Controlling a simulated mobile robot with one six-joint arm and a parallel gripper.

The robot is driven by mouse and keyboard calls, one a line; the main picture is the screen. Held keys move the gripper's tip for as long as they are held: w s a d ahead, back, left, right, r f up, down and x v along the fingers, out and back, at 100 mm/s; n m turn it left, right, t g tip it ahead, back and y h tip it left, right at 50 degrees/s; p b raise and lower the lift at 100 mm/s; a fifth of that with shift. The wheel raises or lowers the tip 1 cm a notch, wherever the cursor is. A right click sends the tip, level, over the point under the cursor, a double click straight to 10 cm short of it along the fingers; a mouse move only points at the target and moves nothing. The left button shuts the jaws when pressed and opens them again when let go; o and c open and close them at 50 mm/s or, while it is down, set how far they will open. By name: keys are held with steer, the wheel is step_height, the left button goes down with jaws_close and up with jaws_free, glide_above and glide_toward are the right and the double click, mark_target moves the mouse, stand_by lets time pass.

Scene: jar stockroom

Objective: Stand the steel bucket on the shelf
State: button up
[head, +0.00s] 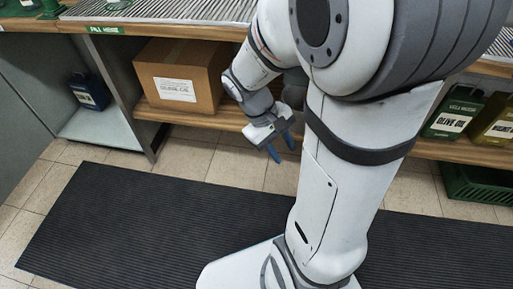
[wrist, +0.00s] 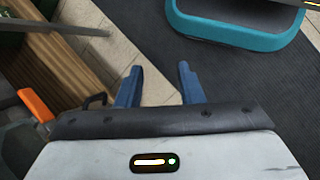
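I do not see a steel bucket in either view; my arm hides part of the head view. A low wooden shelf (head: 184,117) runs under the counter, with a cardboard box on its left part. My gripper (head: 283,154) hangs in front of the shelf edge, pointing down toward the floor. In the wrist view, the two blue fingers of my gripper (wrist: 157,82) are apart, with only floor and mat between them.
The cardboard box (head: 178,77) takes up shelf room left of my arm. Olive oil cans (head: 452,114) stand at the right, above a green crate (head: 478,184). A dark blue can (head: 88,92) stands in the left bay. A black ribbed mat (head: 150,225) covers the floor.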

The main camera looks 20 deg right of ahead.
steer(key=s+a+r+m+t+y, duration=0.2)
steer(key=a+r+t+y, duration=0.2)
steer(key=a, duration=0.3)
steer(key=shift+a+r+m, duration=0.25)
steer(key=shift+r+m, duration=0.15)
steer(key=shift+r, duration=0.1)
